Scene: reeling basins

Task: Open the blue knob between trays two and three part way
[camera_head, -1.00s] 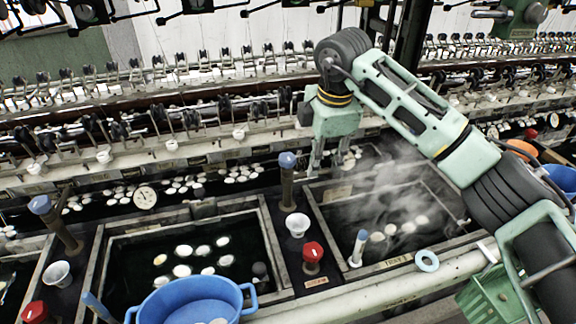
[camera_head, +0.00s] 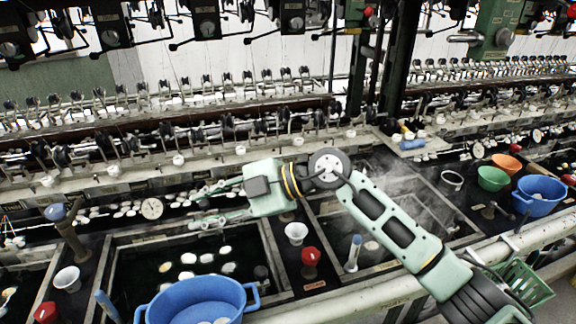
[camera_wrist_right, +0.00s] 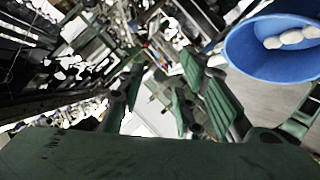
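My right gripper (camera_head: 203,203) reaches in from the right, held sideways with its fingers pointing left over the back of the left tray (camera_head: 262,250). Its two fingers look spread apart with nothing between them. The blue knob between this tray and the steaming right tray (camera_head: 448,216) is hidden behind my right wrist. A red knob (camera_head: 311,257) and a white cup (camera_head: 296,232) stand on the divider in front of that spot. Another blue knob (camera_head: 56,212) on a post stands at the far left. My left gripper is not in view.
A blue basin (camera_head: 198,302) sits at the front of the left tray; it also shows in the wrist view (camera_wrist_right: 262,62). A blue-topped stick (camera_head: 354,252) stands in the right tray. Green, orange and blue bowls (camera_head: 540,197) stand at the right. Reeling machinery runs along the back.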

